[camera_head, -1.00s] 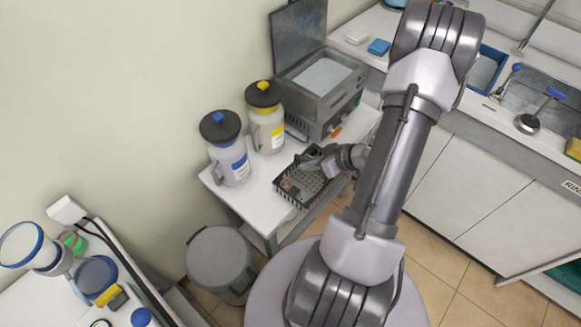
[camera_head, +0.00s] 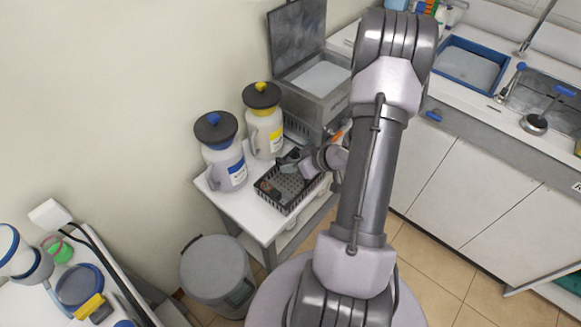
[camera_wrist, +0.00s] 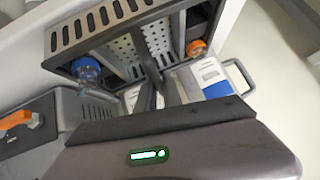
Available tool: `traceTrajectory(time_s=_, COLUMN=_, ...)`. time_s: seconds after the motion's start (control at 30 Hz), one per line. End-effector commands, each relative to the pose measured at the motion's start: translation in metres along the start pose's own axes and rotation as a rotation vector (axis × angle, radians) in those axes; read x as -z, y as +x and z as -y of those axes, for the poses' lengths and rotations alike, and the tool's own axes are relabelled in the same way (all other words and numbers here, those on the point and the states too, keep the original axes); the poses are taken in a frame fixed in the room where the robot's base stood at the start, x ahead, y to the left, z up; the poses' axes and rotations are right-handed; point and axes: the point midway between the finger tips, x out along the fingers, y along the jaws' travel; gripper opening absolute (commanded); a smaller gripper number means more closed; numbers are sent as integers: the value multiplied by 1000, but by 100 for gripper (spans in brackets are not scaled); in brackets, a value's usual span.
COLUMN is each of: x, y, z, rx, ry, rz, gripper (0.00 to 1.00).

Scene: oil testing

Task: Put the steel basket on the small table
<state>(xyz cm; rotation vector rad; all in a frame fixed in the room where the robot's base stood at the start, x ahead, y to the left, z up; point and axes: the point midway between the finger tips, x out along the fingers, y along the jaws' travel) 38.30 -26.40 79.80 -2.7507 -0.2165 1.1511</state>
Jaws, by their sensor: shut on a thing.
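The steel basket (camera_head: 291,204) is a dark perforated tray in the head view, at the front right part of the small white table (camera_head: 232,206). I cannot tell whether its base touches the tabletop. Small items lie in it; the wrist view shows a blue-capped one (camera_wrist: 87,70) and an orange-capped one (camera_wrist: 197,48). My gripper (camera_head: 289,160) reaches in from the right and is shut on the basket's far side. In the wrist view my fingers (camera_wrist: 158,84) meet the basket (camera_wrist: 110,28), but the exact grip spot is partly hidden.
A blue-labelled jug (camera_head: 222,160) and a yellow-labelled jug (camera_head: 263,130) stand close behind the basket. A grey open-lidded appliance (camera_head: 310,95) stands at the back. A grey bin (camera_head: 215,268) is on the floor left of the table. A sink counter (camera_head: 480,105) runs along the right.

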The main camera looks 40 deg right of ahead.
Motion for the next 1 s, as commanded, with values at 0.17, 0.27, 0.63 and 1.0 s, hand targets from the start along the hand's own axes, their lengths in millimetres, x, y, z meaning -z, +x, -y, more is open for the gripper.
traceTrajectory(time_s=0.17, x=-2, y=1, z=0, rx=0, ry=0, rz=0, gripper=30)
traceTrajectory(time_s=0.27, x=-2, y=1, z=0, rx=0, ry=0, rz=0, gripper=32)
traceTrajectory(time_s=0.63, x=5, y=-29, z=1, rx=-2, ry=3, rz=-1, gripper=32)
traceTrajectory(time_s=1.0, x=3, y=-116, z=1, rx=-1, ry=1, rz=-1, gripper=32)
